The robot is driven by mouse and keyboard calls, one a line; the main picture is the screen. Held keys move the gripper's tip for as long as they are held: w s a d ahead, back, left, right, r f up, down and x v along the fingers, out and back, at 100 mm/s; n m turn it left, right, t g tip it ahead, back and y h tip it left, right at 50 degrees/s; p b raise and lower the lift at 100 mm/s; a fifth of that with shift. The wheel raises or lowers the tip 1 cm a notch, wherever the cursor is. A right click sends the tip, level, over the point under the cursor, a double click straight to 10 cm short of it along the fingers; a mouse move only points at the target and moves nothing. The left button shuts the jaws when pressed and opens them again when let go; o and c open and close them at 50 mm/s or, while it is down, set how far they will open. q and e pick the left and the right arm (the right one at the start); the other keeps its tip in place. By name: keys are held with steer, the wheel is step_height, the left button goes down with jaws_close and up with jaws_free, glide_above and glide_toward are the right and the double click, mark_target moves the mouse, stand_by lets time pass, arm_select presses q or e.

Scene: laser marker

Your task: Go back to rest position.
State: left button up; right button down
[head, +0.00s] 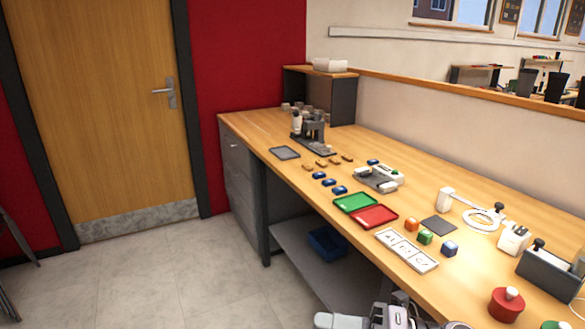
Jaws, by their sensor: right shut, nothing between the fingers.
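My right gripper (398,308) shows at the bottom edge, in front of the workbench (245,122). It is shut and holds nothing, and it is partly cut off by the frame. My left gripper is not in view. A green tray (355,203) and a red tray (374,216) lie side by side, both empty.
Several blue pieces (329,182) and brown pieces (321,162) lie near the trays. A blue bin (327,243) is below.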

steer(key=s+d+f+m+t+h, duration=0.1)
steer(key=d+f+m+t+h, duration=0.4)
steer(key=m, duration=0.7)
steer(key=s+d+f+m+t+h, duration=0.1)
steer(key=d+f+m+t+h, duration=0.2)
steer(key=f+m+t+h, duration=0.65)
steer(key=s+d+f+m+g+h, duration=0.1)
steer(key=s+d+f+m+g, duration=0.5)
steer(key=s, duration=0.6)
step_height(320, 180, down, 3)
steer(key=m+g, duration=0.2)
steer(key=m, duration=0.2)
